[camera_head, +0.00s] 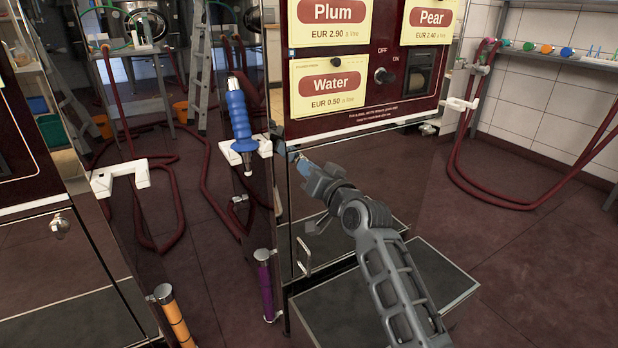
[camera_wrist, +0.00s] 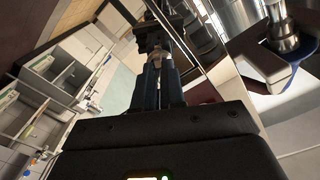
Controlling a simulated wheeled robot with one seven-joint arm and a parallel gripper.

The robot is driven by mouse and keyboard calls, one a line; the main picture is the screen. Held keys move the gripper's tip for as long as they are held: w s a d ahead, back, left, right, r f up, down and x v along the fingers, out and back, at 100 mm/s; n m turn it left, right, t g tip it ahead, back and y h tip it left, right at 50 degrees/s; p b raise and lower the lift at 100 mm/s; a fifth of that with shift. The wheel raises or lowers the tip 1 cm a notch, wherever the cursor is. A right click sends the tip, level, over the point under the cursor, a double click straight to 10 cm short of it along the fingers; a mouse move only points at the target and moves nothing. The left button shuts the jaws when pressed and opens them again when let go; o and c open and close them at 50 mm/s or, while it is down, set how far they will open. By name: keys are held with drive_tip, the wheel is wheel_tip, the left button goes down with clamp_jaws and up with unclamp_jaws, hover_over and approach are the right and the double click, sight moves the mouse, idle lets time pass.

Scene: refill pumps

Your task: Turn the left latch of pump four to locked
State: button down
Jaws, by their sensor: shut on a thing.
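The pump with the Plum, Pear and Water labels (camera_head: 350,110) stands in the middle of the head view; I see no number on it. My gripper (camera_head: 300,163) is at the upper left of this pump's lower front door (camera_head: 345,235), just below the maroon panel. In the wrist view my gripper (camera_wrist: 157,52) is shut on a small metal latch (camera_wrist: 157,62) between its fingertips. In the head view the latch is hidden by the gripper, and its turn angle cannot be told.
A blue nozzle (camera_head: 238,115) hangs in a white holder (camera_head: 258,148) left of the gripper. Another pump's door with a metal latch (camera_head: 59,224) is at far left. A dark step-like box (camera_head: 390,295) lies under my arm. Red hoses (camera_head: 480,195) hang at right.

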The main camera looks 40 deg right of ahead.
drive_tip(key=n+b, duration=0.3)
drive_tip(key=n, duration=0.2)
drive_tip(key=shift+f+n, duration=0.15)
drive_tip(key=shift+n, duration=0.15)
idle(0.5)
drive_tip(key=c, duration=1.2)
unclamp_jaws()
drive_tip(key=p+v, duration=0.1)
drive_tip(key=v, duration=0.6)
drive_tip(key=shift+s+a, duration=0.1)
drive_tip(key=shift+s, duration=0.3)
